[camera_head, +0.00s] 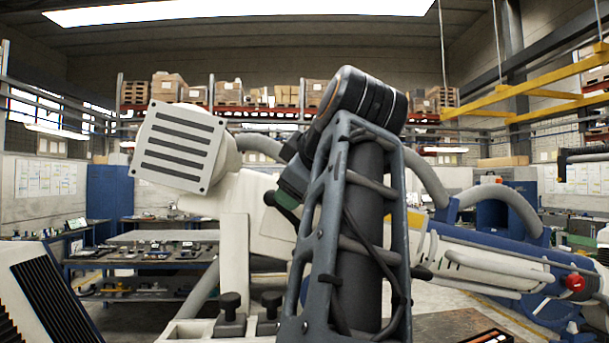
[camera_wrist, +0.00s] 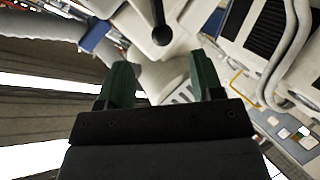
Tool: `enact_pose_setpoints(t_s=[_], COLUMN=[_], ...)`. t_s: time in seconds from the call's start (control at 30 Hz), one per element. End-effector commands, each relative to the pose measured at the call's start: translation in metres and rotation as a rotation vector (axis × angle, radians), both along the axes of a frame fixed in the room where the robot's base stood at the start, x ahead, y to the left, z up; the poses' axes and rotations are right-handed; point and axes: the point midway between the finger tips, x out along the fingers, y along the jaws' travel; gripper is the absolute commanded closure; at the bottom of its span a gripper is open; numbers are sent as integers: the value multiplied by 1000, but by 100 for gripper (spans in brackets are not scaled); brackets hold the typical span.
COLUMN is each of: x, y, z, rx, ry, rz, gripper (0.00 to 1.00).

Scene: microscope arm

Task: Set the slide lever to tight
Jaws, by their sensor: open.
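In the wrist view my gripper (camera_wrist: 161,66) is open, with its two green fingers apart and nothing between them. A black lever with a rounded end (camera_wrist: 161,34) sits on a white housing (camera_wrist: 135,22) beyond the fingertips, apart from them. I take it for the slide lever, but no label shows and I cannot tell its setting. In the head view a green part of my gripper (camera_head: 287,199) shows beside the white microscope arm (camera_head: 255,190); my own arm hides much of it. The lever is not clear in the head view.
The microscope's white head (camera_head: 180,145) with dark slots stands at upper left. Two black knobs (camera_head: 230,312) are low in front. A red knob (camera_head: 574,283) is on the right. A workbench (camera_head: 140,258) is behind. In the wrist view grey tubing (camera_wrist: 285,60) runs at right.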

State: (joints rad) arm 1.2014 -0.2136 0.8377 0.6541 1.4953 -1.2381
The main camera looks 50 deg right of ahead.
Motion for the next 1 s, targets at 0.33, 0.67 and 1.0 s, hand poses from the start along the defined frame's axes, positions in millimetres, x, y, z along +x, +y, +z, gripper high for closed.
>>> enact_pose_setpoints(t_s=[0.33, 0.67, 1.0], x=[-21, -23, -22], y=[10, 12, 12], z=[11, 11, 11], rx=[0, 0, 0], ry=[0, -1, 0], rz=[-2, 1, 0], gripper=[40, 40, 40])
